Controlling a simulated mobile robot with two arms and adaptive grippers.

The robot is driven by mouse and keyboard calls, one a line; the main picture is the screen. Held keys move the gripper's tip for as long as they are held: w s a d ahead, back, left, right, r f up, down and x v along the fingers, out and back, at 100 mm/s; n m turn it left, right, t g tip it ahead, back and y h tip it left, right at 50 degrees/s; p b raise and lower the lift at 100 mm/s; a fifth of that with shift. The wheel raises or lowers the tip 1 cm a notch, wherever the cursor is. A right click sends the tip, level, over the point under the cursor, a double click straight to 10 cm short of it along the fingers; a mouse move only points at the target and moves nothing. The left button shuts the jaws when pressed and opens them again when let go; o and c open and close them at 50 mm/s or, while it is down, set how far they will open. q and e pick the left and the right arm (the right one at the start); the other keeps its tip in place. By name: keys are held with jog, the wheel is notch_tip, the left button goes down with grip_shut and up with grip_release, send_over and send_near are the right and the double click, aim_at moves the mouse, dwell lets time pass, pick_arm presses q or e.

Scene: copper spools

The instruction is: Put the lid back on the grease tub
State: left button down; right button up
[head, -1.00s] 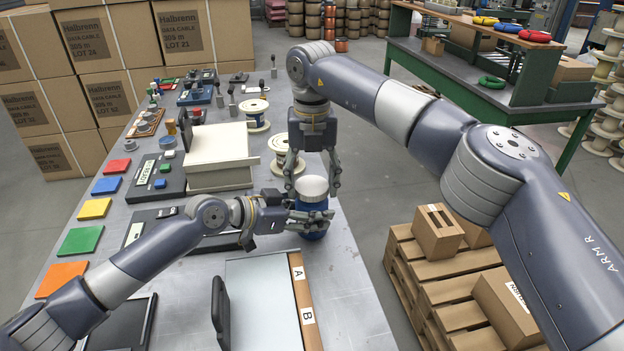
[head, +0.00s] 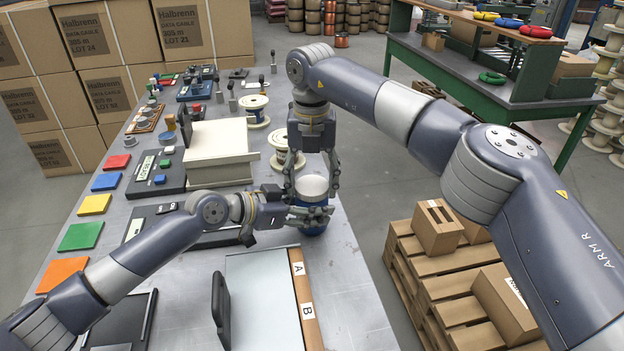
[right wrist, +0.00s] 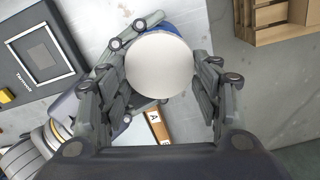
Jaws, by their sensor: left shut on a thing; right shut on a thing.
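The grease tub (head: 313,230) is blue and upright at the right edge of the bench, and my left gripper (head: 312,216) is shut around its side. The round white lid (head: 311,186) is directly over the tub's top. My right gripper (head: 312,190) points down from above, with its fingers shut on the lid from both sides. In the right wrist view the lid (right wrist: 159,66) is a plain white disc between the fingers, with a blue rim of the tub (right wrist: 172,30) behind it. I cannot tell whether the lid is fully seated, as fingers hide the seam.
A cream box (head: 217,150) and white spools (head: 279,150) stand behind the tub on the bench. A panel with A and B labels (head: 299,290) lies in front. A pallet with cartons (head: 440,275) is on the floor to the right.

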jog(key=m, duration=0.6)
jog(key=shift+w+a, duration=0.1)
jog(key=shift+a, duration=0.1)
jog(key=m, duration=0.7)
jog(key=shift+w+a, duration=0.15)
jog(key=m, duration=0.5)
jog(key=shift+w, duration=0.2)
jog(key=m, duration=0.7)
jog(key=shift+w, duration=0.2)
jog(key=o, duration=0.7)
jog(key=shift+o, duration=0.2)
jog(key=shift+r, duration=2.25)
